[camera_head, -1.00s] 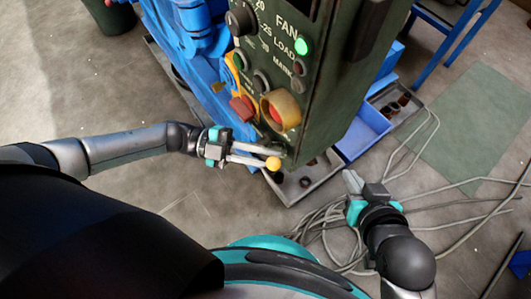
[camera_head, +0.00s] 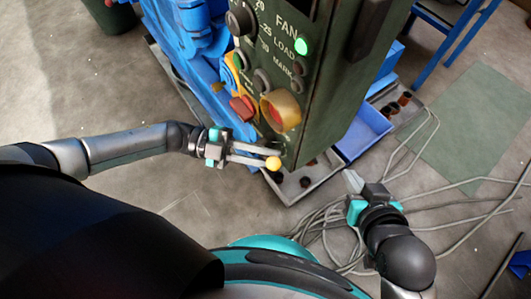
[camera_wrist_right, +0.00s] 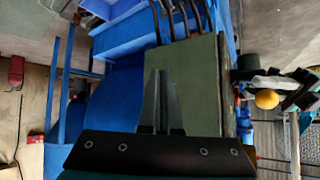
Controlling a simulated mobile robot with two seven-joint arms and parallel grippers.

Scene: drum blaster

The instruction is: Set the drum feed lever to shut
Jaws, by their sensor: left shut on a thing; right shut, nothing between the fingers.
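The drum feed lever shows as a yellow ball knob (camera_head: 273,163) at the lower front edge of the dark green control panel (camera_head: 330,100). The knob also shows at the right in the right wrist view (camera_wrist_right: 266,98). My left gripper (camera_head: 262,156) reaches in from the left and is shut on the lever, with its fingers next to the knob. The lever's shaft is mostly hidden by the fingers. My right gripper (camera_head: 351,181) is shut and empty, below and to the right of the panel, apart from it. Its fingers show in the right wrist view (camera_wrist_right: 160,90).
The panel carries a yellow-ringed button (camera_head: 281,110), a red switch (camera_head: 243,107), black knobs and a lit green lamp (camera_head: 302,46). Blue machinery (camera_head: 190,50) stands left of it. A blue bin (camera_head: 362,130) and grey trays lie beyond. Loose cables (camera_head: 325,225) cover the floor near my right gripper.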

